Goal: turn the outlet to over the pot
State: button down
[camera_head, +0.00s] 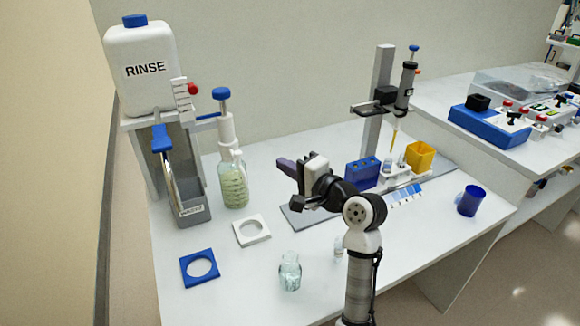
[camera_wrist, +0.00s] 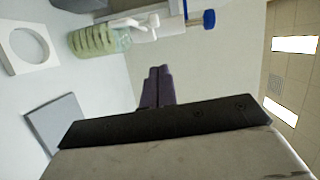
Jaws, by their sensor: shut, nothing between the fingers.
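My gripper (camera_head: 284,164) has dark purple fingers, held together and empty, pointing left above the table; they also show in the wrist view (camera_wrist: 157,84). Left of it, a bottle of pale green liquid (camera_head: 234,186) carries a white dispenser (camera_head: 227,130) with a blue knob; the bottle also shows in the wrist view (camera_wrist: 98,40). A chrome pipe with a blue grip (camera_head: 162,139) stands at the waste box (camera_head: 194,212). A syringe (camera_head: 406,84) hangs on a stand beside a yellow pot (camera_head: 420,156). Which part is the outlet is unclear. My fingers touch nothing.
A RINSE tank (camera_head: 141,70) stands back left. A blue rack (camera_head: 362,172) and a blue cup (camera_head: 471,201) are right. The left front has free room.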

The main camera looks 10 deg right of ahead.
aim_at(237, 161)
jog(key=w+a+p, duration=0.2)
jog(key=w+a, duration=0.3)
jog(key=a, duration=0.2)
jog(key=shift+a+f, duration=0.2)
jog(key=shift+f, duration=0.05)
jog(key=shift+a+p, duration=0.15)
jog(key=shift+p, duration=0.25)
jog(key=shift+s+a, duration=0.15)
jog(key=shift+a, duration=0.1)
